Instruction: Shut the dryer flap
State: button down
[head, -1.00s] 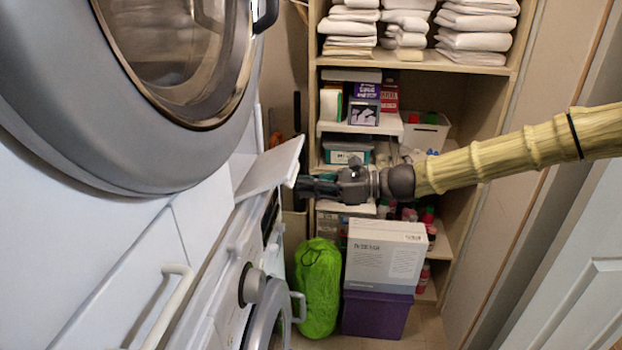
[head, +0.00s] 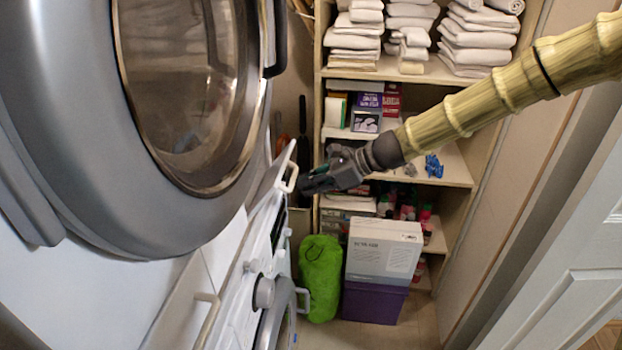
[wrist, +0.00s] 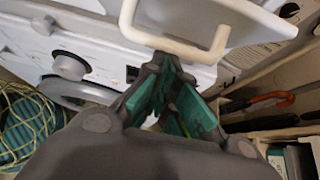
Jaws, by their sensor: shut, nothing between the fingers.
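The dryer flap (head: 272,185) is a white panel on the front of the stacked machines, below the big round door. It stands tilted out from the front, not flush. Its pale loop handle (head: 291,177) is at its outer end. My gripper (head: 304,184) is just right of the flap, close to the handle. In the wrist view the flap (wrist: 262,22) fills the upper part, and its handle (wrist: 172,44) lies just beyond my fingertips. The fingers, with green pads, are together and hold nothing. I cannot tell whether they touch the handle.
The round grey door (head: 190,90) overhangs the flap. A washer with a dark knob (head: 263,292) is below. A green bag (head: 320,278) and a white box (head: 383,250) on a purple bin (head: 374,303) stand on the floor. Shelves with towels (head: 476,40) are behind my arm.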

aim_at(287, 161)
jog(key=r+p, duration=0.1)
jog(key=p, duration=0.1)
jog(key=a+r+h+p, duration=0.1)
jog(key=r+p, duration=0.1)
jog(key=shift+w+a+r, duration=0.1)
jog(key=shift+w+a, duration=0.05)
jog(key=shift+w, duration=0.05)
jog(key=shift+w+a+r+p, duration=0.15)
jog(key=shift+a+r+p, duration=0.8)
jog(key=shift+r+p, duration=0.2)
jog(key=shift+w+a+r+p, duration=0.2)
jog(key=shift+a+r+p, duration=0.25)
jog(key=shift+a, duration=0.25)
jog(key=shift+a+r, duration=0.15)
jog(key=shift+a, duration=0.05)
dwell(1.5)
dwell(0.8)
